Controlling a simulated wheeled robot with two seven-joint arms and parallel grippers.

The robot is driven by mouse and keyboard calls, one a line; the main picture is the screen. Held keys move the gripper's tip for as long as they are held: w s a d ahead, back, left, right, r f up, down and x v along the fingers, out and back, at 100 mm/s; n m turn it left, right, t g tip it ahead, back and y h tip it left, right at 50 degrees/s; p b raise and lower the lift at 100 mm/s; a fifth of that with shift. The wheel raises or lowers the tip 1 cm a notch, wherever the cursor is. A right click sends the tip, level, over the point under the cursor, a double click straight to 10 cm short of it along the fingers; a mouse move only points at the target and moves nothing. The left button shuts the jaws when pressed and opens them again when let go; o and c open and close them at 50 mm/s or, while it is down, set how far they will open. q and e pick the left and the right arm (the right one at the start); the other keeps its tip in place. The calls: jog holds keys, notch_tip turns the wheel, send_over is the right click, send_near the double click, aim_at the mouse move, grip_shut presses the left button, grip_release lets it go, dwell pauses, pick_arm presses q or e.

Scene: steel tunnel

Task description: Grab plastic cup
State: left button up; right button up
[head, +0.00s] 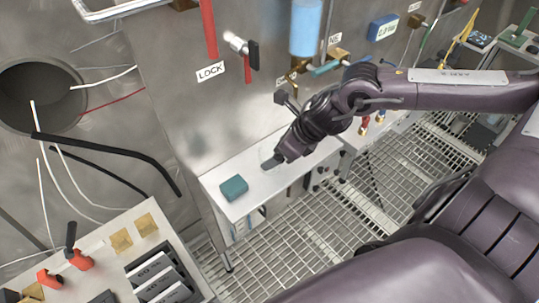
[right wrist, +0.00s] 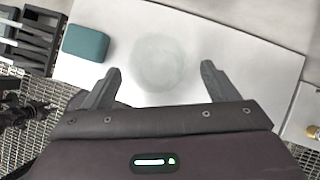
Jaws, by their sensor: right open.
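The plastic cup (right wrist: 158,62) shows in the right wrist view as a pale, see-through round shape on the white bench top. It lies between and slightly beyond the fingertips of my right gripper (right wrist: 160,74), with a gap on either side. The gripper is open and empty, one finger to the left and one to the right of the cup. In the head view my right gripper (head: 272,163) hangs low over the bench top, pointing down and left. The cup is hard to make out there against the white surface. My left gripper is not in view.
A teal block (head: 233,188) sits on the white bench (head: 258,192), left of the gripper; it also shows in the right wrist view (right wrist: 86,43). A steel wall with valves and a LOCK label (head: 210,71) rises behind. Grated floor (head: 310,240) lies in front.

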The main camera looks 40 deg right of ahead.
aim_at(267, 155)
jog(key=shift+w+a+f, duration=0.25)
jog(key=shift+w+a, duration=0.05)
jog(key=shift+f, duration=0.15)
jog(key=shift+w+a+f, duration=0.1)
jog(key=shift+w, duration=0.2)
jog(key=shift+p+x, duration=0.5)
jog(key=shift+x, duration=1.15)
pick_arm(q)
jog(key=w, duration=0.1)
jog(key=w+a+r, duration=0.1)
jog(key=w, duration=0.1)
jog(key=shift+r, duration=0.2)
pick_arm(e)
jog(key=c, duration=1.1)
